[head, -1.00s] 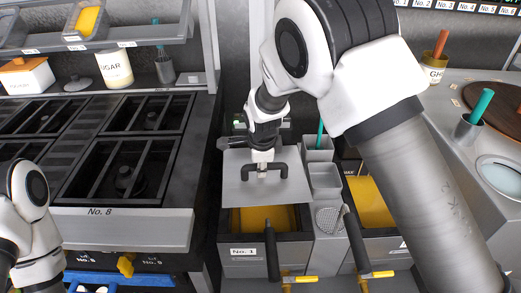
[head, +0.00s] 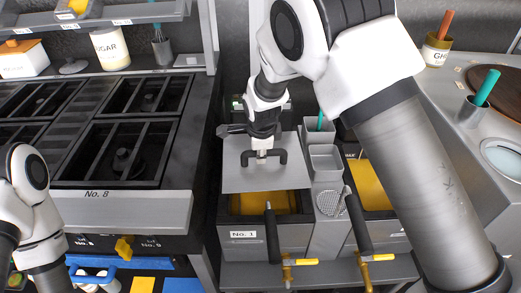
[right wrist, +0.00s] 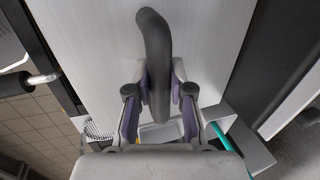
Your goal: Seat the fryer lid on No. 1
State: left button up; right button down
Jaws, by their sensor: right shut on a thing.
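The fryer lid (head: 240,180) is a flat grey plate with a black bar handle (head: 279,158). My right gripper (head: 262,152) is shut on the handle; the right wrist view shows its fingers (right wrist: 158,105) around the dark handle (right wrist: 155,45), with the lid (right wrist: 95,35) behind. The lid appears held above the rear of fryer No. 1 (head: 290,239), whose front carries the label "No. 1". A strip of yellow oil (head: 258,203) shows in front of the lid; the lid hides the rear opening. My left arm is at the left edge, its gripper out of view.
A black basket handle (head: 272,235) projects from fryer No. 1. A second fryer with yellow oil (head: 368,185) and its own handle (head: 357,225) stands to the right, past grey bins (head: 325,160). The No. 8 stove (head: 120,208) is at left.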

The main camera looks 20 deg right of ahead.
jog(key=shift+f+b, duration=1.1)
jog(key=shift+f, duration=0.9)
jog(key=shift+f, duration=0.15)
jog(key=c, duration=1)
grip_release()
jog(key=shift+w+f, duration=0.1)
jog(key=shift+o, duration=0.2)
jog(key=v, duration=1.2)
